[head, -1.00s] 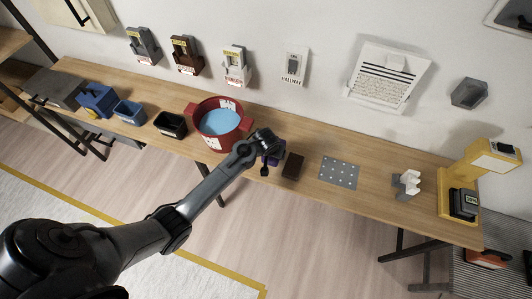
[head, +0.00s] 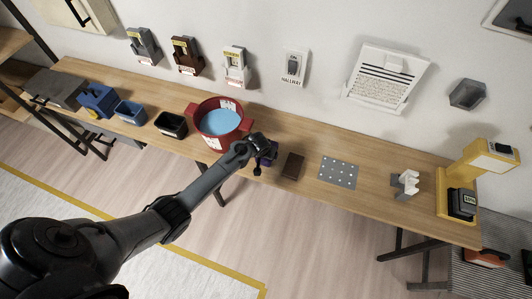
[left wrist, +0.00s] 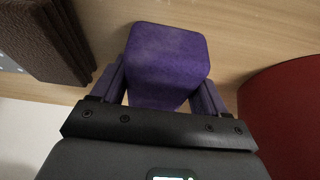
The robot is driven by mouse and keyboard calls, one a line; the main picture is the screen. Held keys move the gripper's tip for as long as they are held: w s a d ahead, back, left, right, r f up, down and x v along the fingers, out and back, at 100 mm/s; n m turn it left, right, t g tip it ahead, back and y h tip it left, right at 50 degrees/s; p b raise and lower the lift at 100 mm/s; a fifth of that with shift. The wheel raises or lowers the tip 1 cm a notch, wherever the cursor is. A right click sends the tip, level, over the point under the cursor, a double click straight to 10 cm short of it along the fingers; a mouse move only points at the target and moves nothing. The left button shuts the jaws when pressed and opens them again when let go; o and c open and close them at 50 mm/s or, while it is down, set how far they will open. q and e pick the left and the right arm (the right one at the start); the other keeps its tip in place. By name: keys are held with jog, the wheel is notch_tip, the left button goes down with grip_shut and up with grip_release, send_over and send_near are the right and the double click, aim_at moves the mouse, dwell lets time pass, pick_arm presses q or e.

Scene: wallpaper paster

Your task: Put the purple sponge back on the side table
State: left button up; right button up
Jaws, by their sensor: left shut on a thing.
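My left gripper (head: 263,152) reaches over the front part of the long wooden table (head: 345,143). It is shut on the purple sponge (left wrist: 167,58), with one finger on each side of it in the left wrist view. In the head view the sponge (head: 271,158) is small and partly hidden by the gripper. It is at the table's front, just right of the red bucket (head: 238,133). I cannot tell whether the sponge touches the tabletop. My right gripper is not in view.
A dark brown block (head: 292,166) stands close to the right of the gripper. Beyond it lies a grey dotted plate (head: 338,171). The red bucket with blue liquid is close on the left. A black tray (head: 171,125) is farther left. Bare tabletop lies behind the brown block.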

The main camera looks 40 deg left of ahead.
pick_arm(q)
jog(key=shift+f, duration=0.15)
jog(key=shift+f, duration=0.4)
jog(key=o, duration=1.1)
jog(key=shift+b, duration=0.35)
